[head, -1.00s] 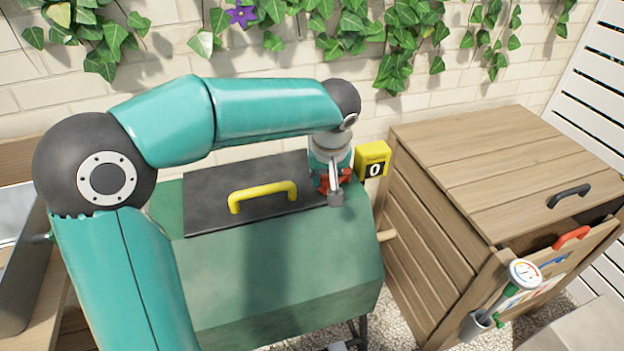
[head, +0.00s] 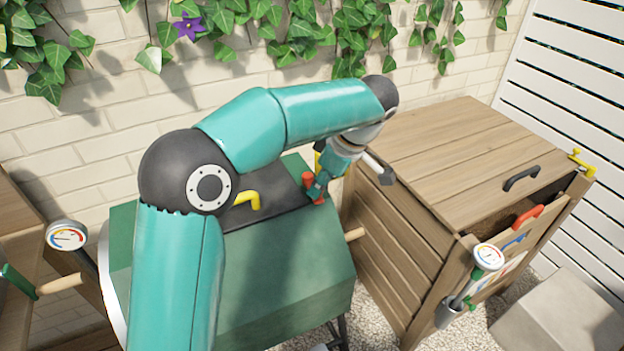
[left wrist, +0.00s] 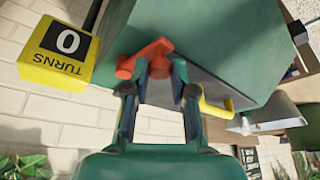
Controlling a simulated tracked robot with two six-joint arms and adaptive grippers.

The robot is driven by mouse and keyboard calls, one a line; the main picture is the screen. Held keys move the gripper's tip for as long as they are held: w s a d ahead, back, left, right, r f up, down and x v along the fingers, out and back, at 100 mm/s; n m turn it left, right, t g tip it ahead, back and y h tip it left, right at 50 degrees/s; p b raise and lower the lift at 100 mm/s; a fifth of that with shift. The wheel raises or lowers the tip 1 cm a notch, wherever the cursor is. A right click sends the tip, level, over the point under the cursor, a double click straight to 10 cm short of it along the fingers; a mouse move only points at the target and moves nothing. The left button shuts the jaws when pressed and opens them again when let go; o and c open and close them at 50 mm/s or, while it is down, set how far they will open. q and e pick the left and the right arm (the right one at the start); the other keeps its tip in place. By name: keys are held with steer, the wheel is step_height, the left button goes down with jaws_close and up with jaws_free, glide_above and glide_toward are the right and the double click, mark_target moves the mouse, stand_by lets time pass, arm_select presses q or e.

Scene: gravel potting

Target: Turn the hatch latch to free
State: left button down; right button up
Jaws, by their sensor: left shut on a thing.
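The hatch is a dark flat panel (head: 272,223) with a yellow handle (head: 250,198), set in the top of a green drum (head: 290,275). The red latch (head: 308,184) is at the hatch's right end. My left gripper (head: 317,190) is shut on the latch, reaching it at a slant from the upper right. In the left wrist view the orange-red latch (left wrist: 150,54) lies at the fingertips (left wrist: 160,68), partly hidden by them. The yellow handle (left wrist: 215,105) is beside them. My right gripper is out of view.
A yellow turns counter (left wrist: 62,45) reads 0 in the left wrist view. A wooden bin (head: 450,165) with a black handle (head: 521,178) stands right of the drum. Dial gauges (head: 67,236) (head: 488,257) stand at both sides. A brick wall (head: 80,130) is behind.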

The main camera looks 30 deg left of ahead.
arm_select(q)
steer(key=shift+w+d+n+g+p, duration=0.4)
steer(key=shift+w+n+p, duration=0.15)
steer(key=shift+n, duration=0.35)
steer(key=c, duration=1)
jaws_free()
steer(key=shift+r, duration=0.1)
steer(key=v, duration=0.7)
steer(key=shift+r, duration=0.15)
